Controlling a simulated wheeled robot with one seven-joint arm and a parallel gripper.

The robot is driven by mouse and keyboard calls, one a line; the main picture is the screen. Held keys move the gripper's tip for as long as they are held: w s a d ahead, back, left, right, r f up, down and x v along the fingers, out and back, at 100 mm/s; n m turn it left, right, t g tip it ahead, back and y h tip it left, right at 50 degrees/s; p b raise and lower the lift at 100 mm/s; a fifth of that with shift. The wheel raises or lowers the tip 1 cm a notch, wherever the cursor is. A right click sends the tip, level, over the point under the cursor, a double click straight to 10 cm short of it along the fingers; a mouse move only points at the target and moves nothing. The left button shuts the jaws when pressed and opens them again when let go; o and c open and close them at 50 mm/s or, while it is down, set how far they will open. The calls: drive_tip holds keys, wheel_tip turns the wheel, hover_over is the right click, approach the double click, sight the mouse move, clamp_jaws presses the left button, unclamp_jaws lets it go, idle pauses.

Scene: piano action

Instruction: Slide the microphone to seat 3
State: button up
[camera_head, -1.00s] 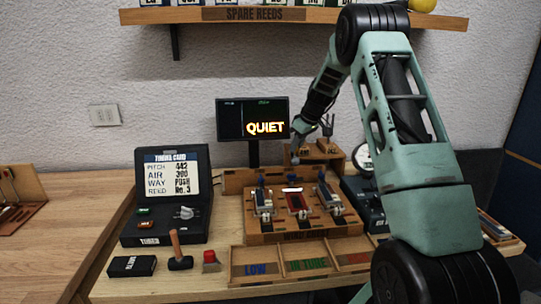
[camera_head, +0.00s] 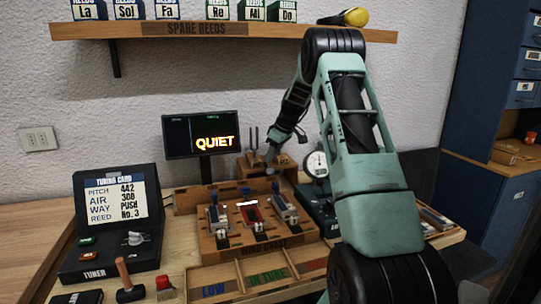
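A wooden block (camera_head: 262,247) on the bench holds three side-by-side metal units, the left (camera_head: 217,218), the middle with a red plate (camera_head: 251,215), and the right (camera_head: 284,208). Blue knobs stand behind them, the right knob (camera_head: 276,186) closest to my gripper. I cannot make out for sure which part is the microphone or which position is seat 3. My gripper (camera_head: 271,170) points down just behind and above the right knob. It is small and dark, so its fingers and any contact are unclear.
A wooden stand with a tuning fork (camera_head: 254,140) is behind my gripper. A screen reading QUIET (camera_head: 201,134) stands at the back left. A round dial (camera_head: 317,163) is right of the block. The tuner box (camera_head: 117,226) is at left, divided trays in front, a shelf (camera_head: 222,30) above.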

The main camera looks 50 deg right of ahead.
drive_tip(key=shift+a, duration=0.1)
drive_tip(key=b+v, duration=0.1)
drive_tip(key=v, duration=1.6)
drive_tip(key=shift+r, duration=0.2)
drive_tip(key=w+a+f+n+g+y, duration=0.1)
drive_tip(key=w+a+f, duration=0.15)
drive_tip(key=a, duration=0.75)
drive_tip(key=w+a+f, duration=0.1)
drive_tip(key=w+a, duration=0.3)
drive_tip(key=a, duration=0.6)
drive_tip(key=s+a+f+n+g, duration=0.1)
drive_tip(key=s+a+f, duration=0.15)
drive_tip(key=a, duration=1.55)
drive_tip(key=s+a+f+n+g, duration=0.1)
drive_tip(key=s+a+f, duration=0.1)
drive_tip(key=s+a, duration=0.4)
drive_tip(key=s+a+f+g, duration=0.1)
drive_tip(key=s+a+f, duration=0.15)
drive_tip(key=a, duration=0.65)
drive_tip(key=s+a+f, duration=0.2)
drive_tip(key=s, duration=0.5)
drive_tip(key=s+a+f+n, duration=0.1)
drive_tip(key=s+a+f, duration=0.1)
drive_tip(key=s, duration=0.5)
drive_tip(key=s+a+f+n+h, duration=0.1)
drive_tip(key=s+a+f, duration=0.1)
drive_tip(key=s, duration=0.5)
drive_tip(key=shift+a+f, duration=0.3)
drive_tip(key=shift+a, duration=0.1)
